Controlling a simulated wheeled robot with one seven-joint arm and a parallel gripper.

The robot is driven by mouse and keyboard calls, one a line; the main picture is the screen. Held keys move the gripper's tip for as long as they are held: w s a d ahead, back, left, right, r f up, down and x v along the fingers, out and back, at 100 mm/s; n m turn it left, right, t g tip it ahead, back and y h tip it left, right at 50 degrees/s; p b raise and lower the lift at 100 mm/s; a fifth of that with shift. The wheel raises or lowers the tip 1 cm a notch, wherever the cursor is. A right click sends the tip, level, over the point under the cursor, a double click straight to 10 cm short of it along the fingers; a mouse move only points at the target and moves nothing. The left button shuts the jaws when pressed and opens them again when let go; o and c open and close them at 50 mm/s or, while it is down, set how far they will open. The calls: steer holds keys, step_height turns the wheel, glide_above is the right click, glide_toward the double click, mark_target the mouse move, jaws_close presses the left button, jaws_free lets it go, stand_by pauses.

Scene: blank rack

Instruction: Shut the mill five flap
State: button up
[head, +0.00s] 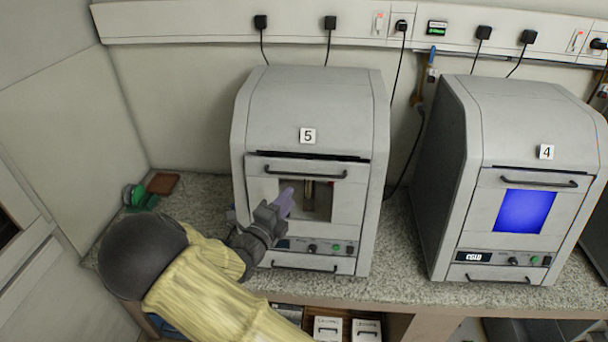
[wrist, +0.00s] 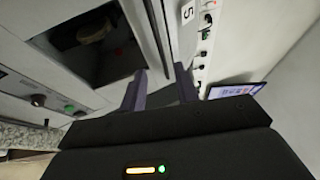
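Mill five (head: 308,105) is the grey cabinet with the "5" label, left of mill four. Its flap (head: 355,180) is a pale panel with a dark bar handle (head: 299,172) near its top and a window (head: 318,203) showing a brownish interior. The flap is upright at the front, with a dark gap above it; I cannot tell whether it is fully shut. My gripper (head: 287,203) is in front of the window's left part, below the handle. In the wrist view my gripper (wrist: 160,84) has its fingers apart, nothing visible between them. Contact with the flap is unclear.
Mill four (head: 515,130), with a blue window, stands to the right on the same speckled worktop (head: 200,205). Green and brown items (head: 163,183) lie at the back left. A drawer handle (head: 305,268) sits low on mill five. Cables hang behind.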

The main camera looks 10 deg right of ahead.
steer(key=p+x, duration=0.3)
steer(key=x, duration=0.6)
steer(key=shift+w, duration=0.3)
steer(key=shift+d, duration=0.15)
jaws_close()
